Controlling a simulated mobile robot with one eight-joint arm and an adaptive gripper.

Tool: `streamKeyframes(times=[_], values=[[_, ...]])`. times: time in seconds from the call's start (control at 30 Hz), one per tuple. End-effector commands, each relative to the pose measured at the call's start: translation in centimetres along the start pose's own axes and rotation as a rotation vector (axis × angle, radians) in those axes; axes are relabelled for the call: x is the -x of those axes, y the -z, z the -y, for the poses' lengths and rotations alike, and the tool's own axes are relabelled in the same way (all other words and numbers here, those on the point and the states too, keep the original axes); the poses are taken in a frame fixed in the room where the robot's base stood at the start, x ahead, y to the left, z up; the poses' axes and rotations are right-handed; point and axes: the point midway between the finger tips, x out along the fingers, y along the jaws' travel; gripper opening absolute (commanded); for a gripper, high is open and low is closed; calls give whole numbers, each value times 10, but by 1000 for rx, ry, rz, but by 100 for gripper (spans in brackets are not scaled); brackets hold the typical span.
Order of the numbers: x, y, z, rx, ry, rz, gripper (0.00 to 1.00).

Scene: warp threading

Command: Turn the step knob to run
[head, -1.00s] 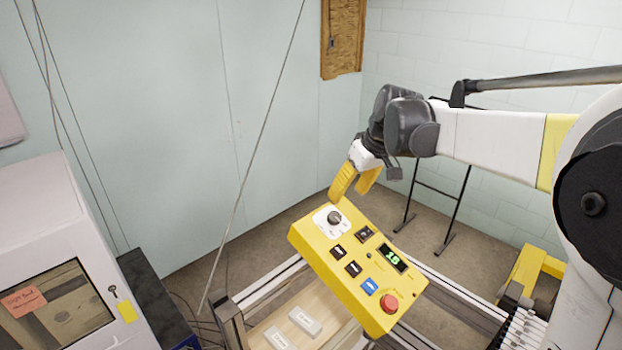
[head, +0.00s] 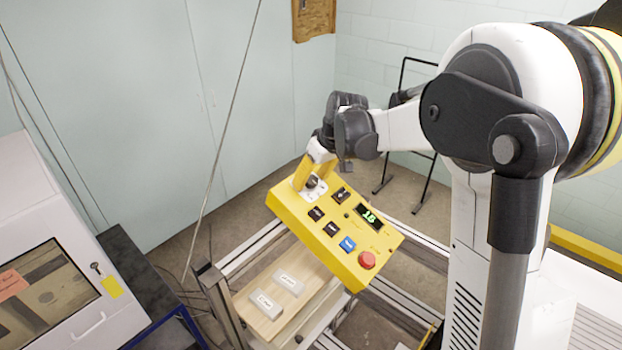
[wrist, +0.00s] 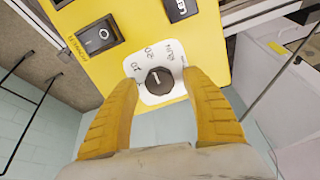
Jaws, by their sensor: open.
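The step knob (wrist: 160,81) is a dark round knob with a light pointer mark, on a white dial plate (wrist: 144,61) with printed labels. RUN is printed beyond the knob in the wrist view; I cannot tell which label the mark points at. The plate sits at the far left corner of the yellow control box (head: 288,207) in the head view. My gripper (wrist: 160,78) is open, its two yellow fingers on either side of the knob with gaps visible. In the head view my gripper (head: 313,177) partly covers the knob.
The box also carries a black rocker switch (wrist: 98,36), several push buttons, a green display (head: 369,216) and a red stop button (head: 367,260). A wooden board (head: 262,318) with two grey blocks lies below. A white cabinet (head: 60,265) stands at left.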

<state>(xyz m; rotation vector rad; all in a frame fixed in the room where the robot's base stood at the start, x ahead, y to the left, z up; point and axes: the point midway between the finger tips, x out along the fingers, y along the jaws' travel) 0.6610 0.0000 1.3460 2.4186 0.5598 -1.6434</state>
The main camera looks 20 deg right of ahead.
Motion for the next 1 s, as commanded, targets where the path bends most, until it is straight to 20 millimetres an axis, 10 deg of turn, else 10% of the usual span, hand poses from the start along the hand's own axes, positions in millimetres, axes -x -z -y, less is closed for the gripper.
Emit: streamKeyframes(times=[0.07,0.23,1.0], values=[[0,0,0,0,0,0,54],[0,0,0,0,0,0,3],[-2,-1,-1,-265,-4,0,2]])
